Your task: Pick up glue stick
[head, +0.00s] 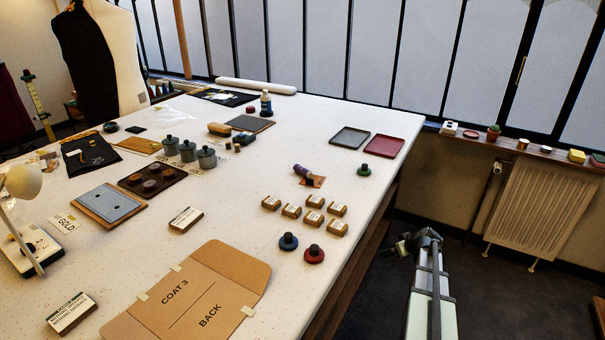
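A small purple cylinder with a dark end, which looks like the glue stick (301,170), lies on its side on the table (235,180), right of its middle. It rests on or beside a small brown-orange patch (318,182). My arm reaches up from the bottom right, beyond the table's right edge. The end of it, with my gripper (403,245), is over the dark floor, to the right of and well apart from the purple cylinder. The fingers are too small and dark to tell whether they are open.
Several small labelled boxes (291,211) and blue and red knobbed discs (313,254) stand nearer the front than the cylinder. A green knobbed disc (364,170) and grey (350,138) and red (383,146) trays lie to its right.

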